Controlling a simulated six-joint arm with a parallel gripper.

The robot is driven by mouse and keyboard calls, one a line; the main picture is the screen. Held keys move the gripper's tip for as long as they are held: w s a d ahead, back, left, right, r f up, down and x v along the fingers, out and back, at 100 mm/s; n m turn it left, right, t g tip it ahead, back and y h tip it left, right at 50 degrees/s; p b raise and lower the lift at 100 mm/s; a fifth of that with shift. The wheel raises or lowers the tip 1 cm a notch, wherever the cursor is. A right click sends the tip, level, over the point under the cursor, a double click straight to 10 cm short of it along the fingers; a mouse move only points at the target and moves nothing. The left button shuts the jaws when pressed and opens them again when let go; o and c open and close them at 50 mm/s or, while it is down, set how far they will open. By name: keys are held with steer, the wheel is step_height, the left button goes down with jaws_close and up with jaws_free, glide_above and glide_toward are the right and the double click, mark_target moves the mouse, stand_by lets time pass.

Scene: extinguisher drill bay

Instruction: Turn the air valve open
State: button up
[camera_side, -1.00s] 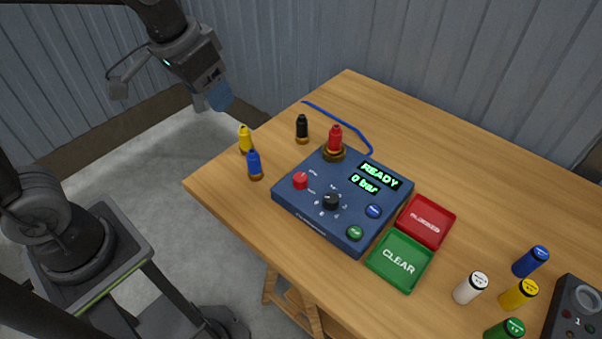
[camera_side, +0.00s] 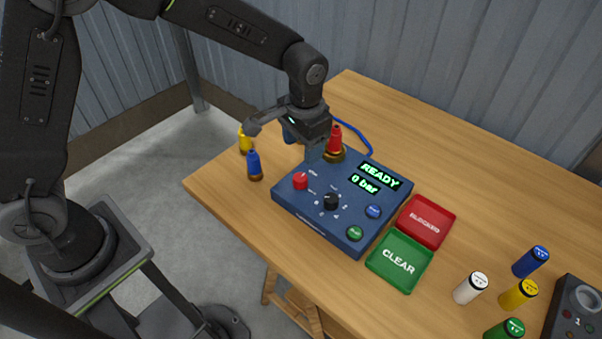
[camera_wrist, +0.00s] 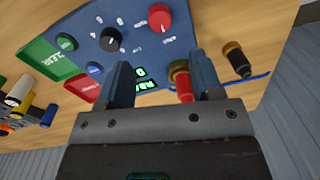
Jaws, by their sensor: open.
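The blue control box (camera_side: 333,222) stands on the wooden table with a lit display reading READY, 0 bar (camera_side: 372,177). A red knob (camera_side: 300,181), likely the air valve, sits at its left corner; the red knob also shows in the wrist view (camera_wrist: 159,17). A black dial (camera_side: 331,201) sits near the middle of the box. My gripper (camera_side: 312,152) hangs over the back-left part of the box, above and behind the red knob. In the wrist view my gripper (camera_wrist: 162,80) is open, with nothing between its blue fingers, and the knob lies beyond the fingertips.
A red nozzle (camera_side: 335,138) on a brass base stands close beside my gripper. Yellow (camera_side: 245,142) and blue (camera_side: 254,165) nozzles stand left; a black one (camera_wrist: 237,60) shows in the wrist view. Green CLEAR (camera_side: 398,262) and red BLOCKED (camera_side: 426,222) trays lie right of the box.

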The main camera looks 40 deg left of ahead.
mark_target(301, 177)
steer(key=f, duration=0.9)
steer(key=shift+a+f, duration=0.25)
steer(key=shift+f, duration=0.05)
steer(key=c, duration=0.9)
